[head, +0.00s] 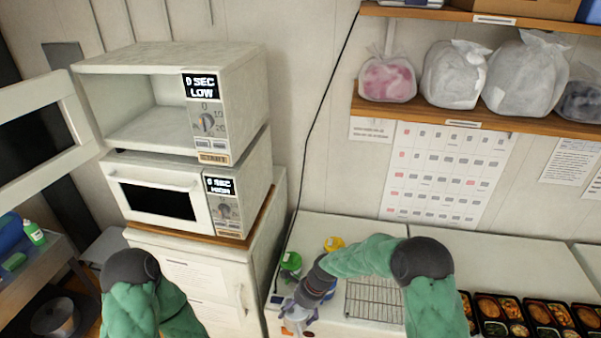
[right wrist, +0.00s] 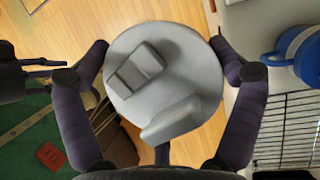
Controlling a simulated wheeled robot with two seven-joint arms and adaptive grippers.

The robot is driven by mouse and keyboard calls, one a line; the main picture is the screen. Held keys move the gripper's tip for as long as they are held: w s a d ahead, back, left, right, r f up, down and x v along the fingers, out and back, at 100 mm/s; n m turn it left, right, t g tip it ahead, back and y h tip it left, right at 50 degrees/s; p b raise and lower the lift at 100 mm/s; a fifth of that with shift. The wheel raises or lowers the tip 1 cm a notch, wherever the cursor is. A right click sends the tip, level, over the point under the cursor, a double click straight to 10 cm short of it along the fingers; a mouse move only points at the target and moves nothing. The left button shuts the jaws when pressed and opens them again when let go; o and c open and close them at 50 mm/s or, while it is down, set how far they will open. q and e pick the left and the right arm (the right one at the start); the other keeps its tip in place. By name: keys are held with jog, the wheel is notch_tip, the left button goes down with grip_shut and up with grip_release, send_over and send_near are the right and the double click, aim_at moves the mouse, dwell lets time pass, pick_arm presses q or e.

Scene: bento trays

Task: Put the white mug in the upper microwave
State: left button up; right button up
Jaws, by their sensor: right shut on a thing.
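The upper microwave (head: 245,90) stands on the lower microwave (head: 255,182). Its door (head: 75,125) is swung wide open to the left and its cavity looks empty. My right gripper (head: 300,308) is shut on the white mug (head: 297,320), low in front of the counter. In the right wrist view the mug (right wrist: 122,45) is a round, pale grey shape between the two fingers of the gripper (right wrist: 163,62), with pale blocky shapes within its outline. My left arm shows at the lower left, but its gripper is out of view.
The lower microwave is closed, on a white cabinet (head: 255,265). A green mug (head: 290,263) and a yellow mug (head: 334,243) stand on the counter beside a wire rack (head: 372,300). Bento trays (head: 540,312) lie at right. A shelf (head: 450,115) with bags hangs above.

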jog(key=s+d+f+n+g+h+b, duration=0.2)
jog(key=s+d+f+n+b, duration=0.2)
jog(key=d+f+n+b, duration=0.4)
jog(key=s+d+f+n+g+h+b, duration=0.2)
jog(key=d+f+n+b, duration=0.7)
jog(key=b, duration=0.8)
jog(key=shift+s+d+f+n+h, duration=0.2)
jog(key=shift+s+d+n+h, duration=0.55)
jog(key=shift+d, duration=0.5)
jog(key=shift+s, duration=0.1)
